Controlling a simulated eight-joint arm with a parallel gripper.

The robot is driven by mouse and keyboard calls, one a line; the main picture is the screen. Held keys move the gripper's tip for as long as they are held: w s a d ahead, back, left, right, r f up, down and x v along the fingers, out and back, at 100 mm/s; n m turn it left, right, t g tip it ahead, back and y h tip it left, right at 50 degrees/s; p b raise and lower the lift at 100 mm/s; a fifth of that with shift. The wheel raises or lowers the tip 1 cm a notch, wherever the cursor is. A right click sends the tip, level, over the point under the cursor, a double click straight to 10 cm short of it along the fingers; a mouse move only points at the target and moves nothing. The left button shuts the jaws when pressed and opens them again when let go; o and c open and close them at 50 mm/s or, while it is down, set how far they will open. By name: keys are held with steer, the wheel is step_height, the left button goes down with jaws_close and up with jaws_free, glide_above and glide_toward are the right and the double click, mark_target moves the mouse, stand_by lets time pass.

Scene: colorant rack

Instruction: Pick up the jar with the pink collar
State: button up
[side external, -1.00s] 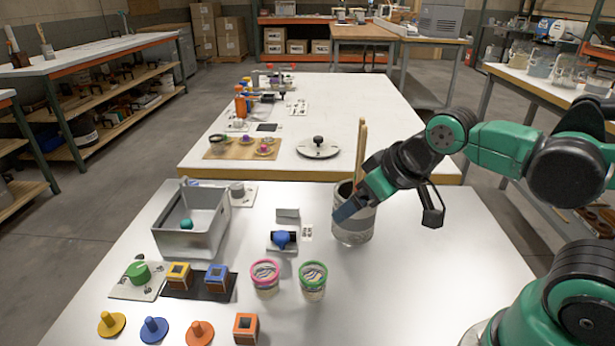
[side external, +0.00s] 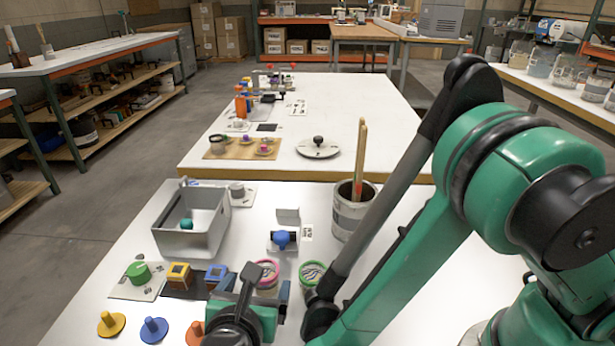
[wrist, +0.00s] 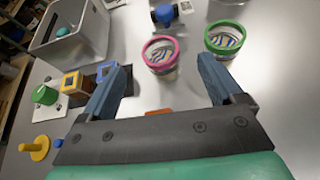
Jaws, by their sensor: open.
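The jar with the pink collar (side external: 267,274) stands upright on the white table, and its lower part is hidden behind my gripper in the side view. In the wrist view the pink-collared jar (wrist: 161,56) sits just ahead of the gap between my fingertips, nearer the middle. My gripper (wrist: 165,78) is open and empty. Its two blue-grey fingers point toward the jar, apart from it as far as I can tell. A similar jar with a green collar (side external: 312,273) stands close to the right, also seen in the wrist view (wrist: 225,37).
A grey metal bin (side external: 191,222) stands to the left. A blue part in a holder (side external: 281,239) lies behind the jars. A tall can with sticks (side external: 352,213) stands behind right. Orange and blue blocks (side external: 216,277), a green knob (side external: 138,272) and pegs are at left.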

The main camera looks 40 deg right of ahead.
mark_target(267, 264)
steer(key=shift+s+a+f+n+t, duration=0.3)
steer(key=shift+a+f+n+t, duration=0.1)
steer(key=shift+f+n, duration=0.1)
steer(key=shift+x, duration=2.7)
steer(key=shift+d+r, duration=0.1)
steer(key=shift+r, duration=0.05)
jaws_close()
steer(key=shift+r, duration=0.25)
